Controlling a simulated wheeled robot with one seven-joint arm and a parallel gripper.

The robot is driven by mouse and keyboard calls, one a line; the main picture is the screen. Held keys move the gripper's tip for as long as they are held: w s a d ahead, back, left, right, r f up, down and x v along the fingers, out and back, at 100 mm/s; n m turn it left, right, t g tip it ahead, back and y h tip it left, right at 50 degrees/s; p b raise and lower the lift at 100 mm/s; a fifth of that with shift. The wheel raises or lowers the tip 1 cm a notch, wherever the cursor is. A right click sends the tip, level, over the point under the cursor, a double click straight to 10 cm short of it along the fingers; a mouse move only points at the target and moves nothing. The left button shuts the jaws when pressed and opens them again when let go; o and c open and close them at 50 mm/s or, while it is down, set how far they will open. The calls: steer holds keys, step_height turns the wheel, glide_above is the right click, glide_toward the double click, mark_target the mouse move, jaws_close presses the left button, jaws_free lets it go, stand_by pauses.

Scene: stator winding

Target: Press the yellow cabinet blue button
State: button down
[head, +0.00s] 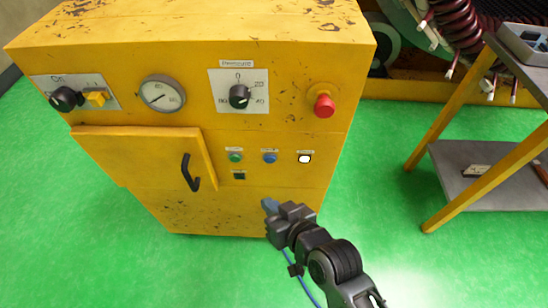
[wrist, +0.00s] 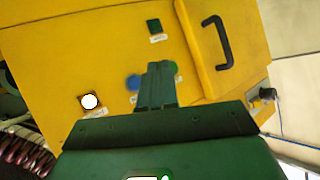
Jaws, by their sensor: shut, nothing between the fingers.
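The yellow cabinet (head: 270,145) stands in front of me in the head view. Its blue button (head: 270,157) sits between a green button (head: 235,157) and a white lit button (head: 304,158). My gripper (head: 268,205) is shut and empty, below the blue button in the picture and in front of the cabinet's lower part. I cannot tell the exact gap between fingertips and panel.
The panel also has a red mushroom button (head: 324,106), a rotary knob (head: 239,96), a gauge (head: 162,93) and a small dark square (head: 239,175). A door with a black handle (head: 190,172) is at left. A grey-topped table (head: 490,178) stands at right. Green floor is clear around.

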mark_target(270, 159)
steer(key=shift+w, duration=0.1)
steer(key=w+b, duration=0.3)
steer(key=w, duration=0.5)
steer(key=shift+w+d+b, duration=0.15)
steer(key=shift+w+b, duration=0.1)
steer(key=shift+b, duration=0.15)
steer(key=shift+w, duration=0.1)
stand_by(1.7)
steer(key=shift+w, duration=0.35)
steer(key=shift+w+b, duration=0.3)
steer(key=shift+w, duration=0.05)
stand_by(0.6)
steer(key=shift+s, duration=0.15)
steer(key=shift+s+p, duration=0.4)
steer(key=shift+s, duration=0.2)
